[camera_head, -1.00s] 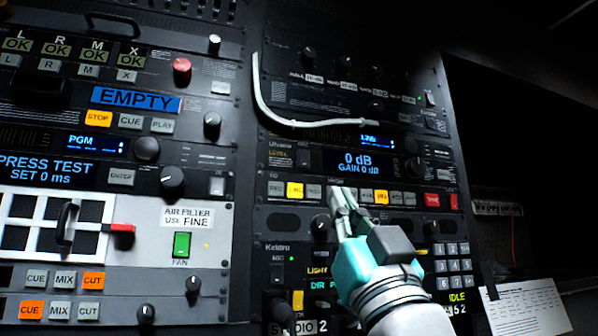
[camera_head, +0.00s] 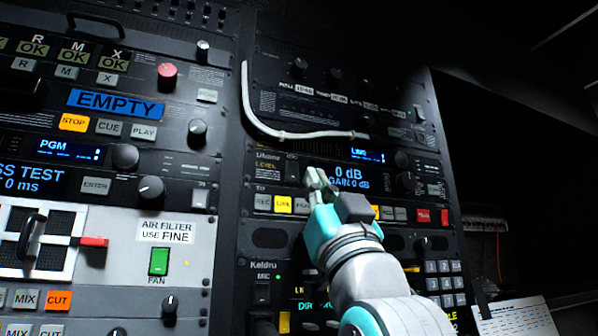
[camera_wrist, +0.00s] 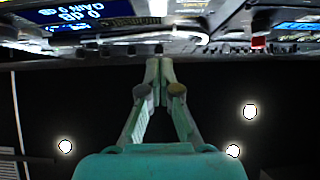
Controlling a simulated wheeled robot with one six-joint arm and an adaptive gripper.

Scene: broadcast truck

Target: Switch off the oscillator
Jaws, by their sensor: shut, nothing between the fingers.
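No label in view clearly reads oscillator, so I cannot tell which control belongs to it. The dark top unit (camera_head: 340,85) of the right rack has several knobs, small labels and a small light switch (camera_head: 420,113) at its right end beside a green light. My gripper (camera_head: 316,178) is shut and empty, in front of the unit with the "0 dB" display (camera_head: 352,178). Its fingertips cover the display's left edge; contact cannot be told. The wrist view shows the closed fingertips (camera_wrist: 158,65) below the panel face, with the display (camera_wrist: 75,14) at upper left.
A white cable (camera_head: 290,134) hangs in a curve across the top unit's lower left. A button row (camera_head: 283,204) lies below the display. The left rack holds a red knob (camera_head: 168,72) and a green fan switch (camera_head: 159,261). Paper (camera_head: 515,312) lies at lower right.

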